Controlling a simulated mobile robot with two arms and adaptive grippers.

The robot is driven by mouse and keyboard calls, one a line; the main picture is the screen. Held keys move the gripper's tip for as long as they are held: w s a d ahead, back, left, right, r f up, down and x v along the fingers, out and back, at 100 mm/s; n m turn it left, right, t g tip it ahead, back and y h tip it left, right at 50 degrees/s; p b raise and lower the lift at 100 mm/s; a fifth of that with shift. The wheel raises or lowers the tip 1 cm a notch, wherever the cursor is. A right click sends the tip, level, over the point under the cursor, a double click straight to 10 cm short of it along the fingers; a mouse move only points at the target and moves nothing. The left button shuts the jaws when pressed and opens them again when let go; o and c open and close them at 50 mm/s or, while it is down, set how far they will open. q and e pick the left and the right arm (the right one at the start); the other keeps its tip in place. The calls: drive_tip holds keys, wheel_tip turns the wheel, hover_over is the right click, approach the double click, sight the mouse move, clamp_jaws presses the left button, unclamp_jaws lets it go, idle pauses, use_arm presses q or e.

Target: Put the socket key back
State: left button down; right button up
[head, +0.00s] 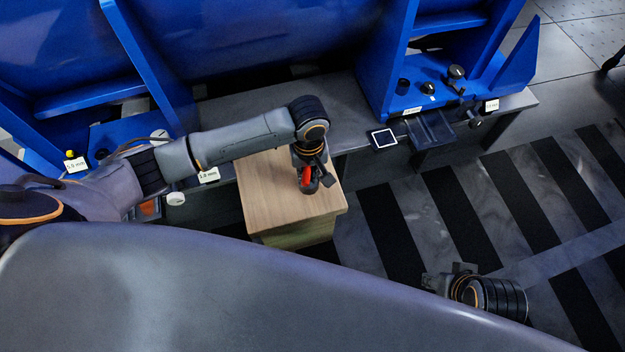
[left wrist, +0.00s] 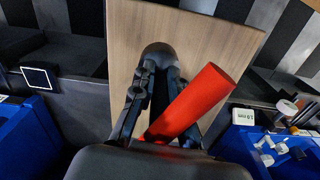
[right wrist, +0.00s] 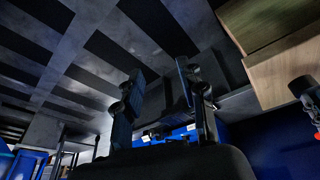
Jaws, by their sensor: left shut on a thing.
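The socket key shows as a red handle (head: 307,178) in the head view and as a large red cylinder (left wrist: 203,98) in the left wrist view. My left gripper (head: 314,176) is shut on it over the wooden stand. The key lies slanted across the fingers in the left wrist view. A dark rounded part (left wrist: 158,54) shows between the fingers; I cannot tell whether it belongs to the key. My right gripper (right wrist: 160,85) is open and empty, low over the striped floor, right of the stand.
The wooden stand (head: 265,185) has a bare top around my left gripper. Behind it runs a grey bench (head: 345,105) with a blue motor frame (head: 390,60). A square dark pad (head: 383,138) and a small grey tray (head: 430,128) sit at the bench's front. White size labels mark several spots.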

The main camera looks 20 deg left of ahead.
use_arm(q)
drive_tip(key=shift+w+d+f+b, duration=0.2)
drive_tip(key=shift+w+f+b, duration=0.35)
drive_tip(key=shift+w+f, duration=0.55)
wheel_tip(320, 180, down, 3)
drive_tip(key=shift+s+f+b, duration=0.1)
drive_tip(key=shift+b, duration=0.45)
use_arm(e)
drive_tip(key=shift+s+d+r, duration=0.1)
drive_tip(key=shift+s+r, duration=0.3)
drive_tip(key=shift+r, duration=0.05)
use_arm(q)
drive_tip(key=c, duration=1.3)
unclamp_jaws()
drive_tip(key=shift+s+f, duration=0.1)
drive_tip(key=shift+c, duration=0.2)
